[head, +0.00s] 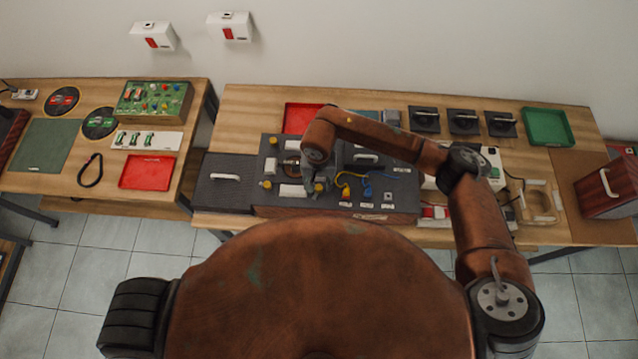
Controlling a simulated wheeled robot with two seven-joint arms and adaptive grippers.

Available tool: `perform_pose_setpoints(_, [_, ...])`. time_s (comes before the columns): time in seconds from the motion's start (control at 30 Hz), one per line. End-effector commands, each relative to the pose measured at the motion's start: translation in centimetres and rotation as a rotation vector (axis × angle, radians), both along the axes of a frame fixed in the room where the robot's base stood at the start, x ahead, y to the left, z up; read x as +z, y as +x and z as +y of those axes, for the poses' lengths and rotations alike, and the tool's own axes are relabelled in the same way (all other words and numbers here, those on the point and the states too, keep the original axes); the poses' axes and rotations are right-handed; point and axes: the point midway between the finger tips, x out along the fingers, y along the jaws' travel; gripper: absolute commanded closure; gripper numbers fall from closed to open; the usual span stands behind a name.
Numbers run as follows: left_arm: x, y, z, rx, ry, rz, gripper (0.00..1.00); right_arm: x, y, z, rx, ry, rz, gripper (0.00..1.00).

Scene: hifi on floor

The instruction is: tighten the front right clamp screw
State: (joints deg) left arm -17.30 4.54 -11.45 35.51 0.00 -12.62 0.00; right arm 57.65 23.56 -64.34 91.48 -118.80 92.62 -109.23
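A dark panel (385,205) with yellow screw knobs lies on the right-hand table. The front right clamp screw seems to be the yellow knob (319,187) at the front, right of a white block (292,190). Another yellow knob (267,184) is at the front left, and one (273,141) at the back left. Any back right knob is hidden under my arm. My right gripper (314,184) points down at the front right knob, touching or just above it. Its fingers are too small and covered to tell whether they grip it. My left gripper is not in view.
Beside the knob are yellow and blue cables (345,186) and a handled lid (366,157). A dark case (228,181) stands left, a red tray (303,117) behind. A green tray (548,126) and wooden box (608,187) are at the right.

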Motion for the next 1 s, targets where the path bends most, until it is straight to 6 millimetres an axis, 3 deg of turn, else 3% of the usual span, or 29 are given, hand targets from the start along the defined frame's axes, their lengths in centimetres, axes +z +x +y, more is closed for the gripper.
perform_pose_setpoints(0.4, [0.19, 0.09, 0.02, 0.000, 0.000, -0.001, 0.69, -0.96, -0.04, -0.04, -0.002, 0.002, 0.000, 0.65])
perform_pose_setpoints(0.9, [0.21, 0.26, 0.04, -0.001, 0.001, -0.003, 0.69, -0.93, -0.04, -0.05, -0.002, 0.002, 0.001, 0.99])
perform_pose_setpoints(1.0, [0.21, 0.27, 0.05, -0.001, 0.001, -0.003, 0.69, -0.92, -0.04, -0.05, -0.002, 0.002, 0.001, 1.00])
